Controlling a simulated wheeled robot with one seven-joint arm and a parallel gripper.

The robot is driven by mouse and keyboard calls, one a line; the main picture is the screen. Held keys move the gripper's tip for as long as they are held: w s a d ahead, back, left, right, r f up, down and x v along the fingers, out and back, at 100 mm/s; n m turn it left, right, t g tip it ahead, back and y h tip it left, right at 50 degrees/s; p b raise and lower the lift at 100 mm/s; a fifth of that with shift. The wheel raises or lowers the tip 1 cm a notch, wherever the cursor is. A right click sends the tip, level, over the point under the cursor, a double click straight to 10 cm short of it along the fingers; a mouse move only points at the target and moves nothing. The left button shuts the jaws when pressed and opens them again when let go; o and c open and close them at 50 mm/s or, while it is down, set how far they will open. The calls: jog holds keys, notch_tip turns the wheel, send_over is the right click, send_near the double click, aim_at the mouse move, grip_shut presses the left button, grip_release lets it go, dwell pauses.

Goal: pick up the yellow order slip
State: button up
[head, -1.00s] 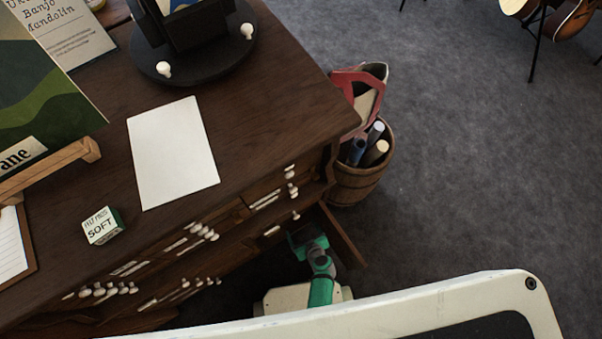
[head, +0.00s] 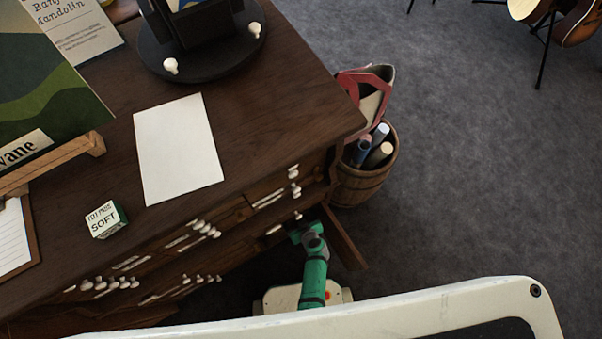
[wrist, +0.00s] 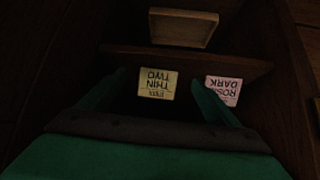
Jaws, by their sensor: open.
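The yellow order slip (wrist: 157,84) shows in the wrist view, lying inside a dark wooden drawer, with dark lettering that appears upside down. My gripper (wrist: 161,85) is open, its two green fingers on either side of the slip in the picture. It is empty, and I cannot tell how far above the slip the fingertips are. In the head view my green arm reaches into the open drawer (head: 343,238) at the cabinet's right end. The slip and the fingertips are hidden there.
A pink slip (wrist: 223,90) lies right of the yellow one, close to the right finger. A small wooden tray (wrist: 183,27) is farther in. Drawer walls enclose the space. A wooden bucket (head: 365,184) with rolls stands beside the cabinet (head: 262,85).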

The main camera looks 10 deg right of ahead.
jog(key=w, duration=0.2)
jog(key=w+a, duration=0.1)
jog(key=w, duration=0.1)
jog(key=w+a+f, duration=0.1)
jog(key=w, duration=0.2)
jog(key=shift+a, duration=0.1)
jog(key=shift+x, duration=0.75)
jog(key=c, duration=1.1)
